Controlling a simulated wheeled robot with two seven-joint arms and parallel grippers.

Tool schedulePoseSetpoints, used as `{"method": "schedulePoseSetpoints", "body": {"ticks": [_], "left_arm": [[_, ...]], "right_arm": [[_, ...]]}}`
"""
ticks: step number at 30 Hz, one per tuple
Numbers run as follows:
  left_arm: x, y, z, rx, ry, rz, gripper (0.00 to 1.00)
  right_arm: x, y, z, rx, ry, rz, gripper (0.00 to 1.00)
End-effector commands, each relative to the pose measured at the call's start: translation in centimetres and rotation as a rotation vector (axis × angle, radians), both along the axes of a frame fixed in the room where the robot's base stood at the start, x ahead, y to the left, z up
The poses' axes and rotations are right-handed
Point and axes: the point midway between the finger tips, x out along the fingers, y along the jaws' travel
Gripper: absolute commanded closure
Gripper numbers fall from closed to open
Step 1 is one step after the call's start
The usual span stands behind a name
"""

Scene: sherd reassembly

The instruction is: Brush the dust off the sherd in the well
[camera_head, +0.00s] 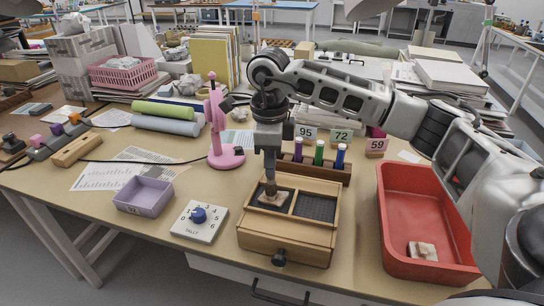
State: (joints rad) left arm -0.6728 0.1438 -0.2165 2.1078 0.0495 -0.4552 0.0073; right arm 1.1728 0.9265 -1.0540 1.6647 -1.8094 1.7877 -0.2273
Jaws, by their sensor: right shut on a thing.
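A wooden box (288,240) with two wells stands near the front middle of the table. A pale sherd (276,202) lies in its left well; the right well has a dark mesh floor and looks empty. My right gripper (269,163) points straight down over the left well and is shut on a brush (270,187). The brush's brown bristles are at the sherd, and I cannot tell whether they touch it. The brush hides part of the sherd, and any dust is too small to make out. My left gripper is not in view.
A red tub (389,222) holding a pale piece (423,250) stands right. A lilac tray (142,194) and a tally dial board (199,221) are left. A pink stand (225,156) and a wooden rack of vials (320,166) stand close behind the box.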

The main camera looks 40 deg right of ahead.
Motion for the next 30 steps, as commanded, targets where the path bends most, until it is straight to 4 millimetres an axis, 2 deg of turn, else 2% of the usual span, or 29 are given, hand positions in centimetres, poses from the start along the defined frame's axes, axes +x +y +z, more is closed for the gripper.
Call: {"method": "schedulePoseSetpoints", "body": {"ticks": [8, 20, 30], "left_arm": [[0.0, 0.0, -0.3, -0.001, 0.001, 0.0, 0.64], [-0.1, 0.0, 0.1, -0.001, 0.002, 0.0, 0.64], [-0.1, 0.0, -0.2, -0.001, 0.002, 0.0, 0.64]], "right_arm": [[1.0, -1.3, -0.2, -0.001, -0.001, -0.003, 1.0], [-0.1, 0.0, 0.1, -0.001, 0.001, 0.0, 1.0], [1.0, -1.3, -0.1, -0.001, -0.001, -0.003, 1.0]]}}
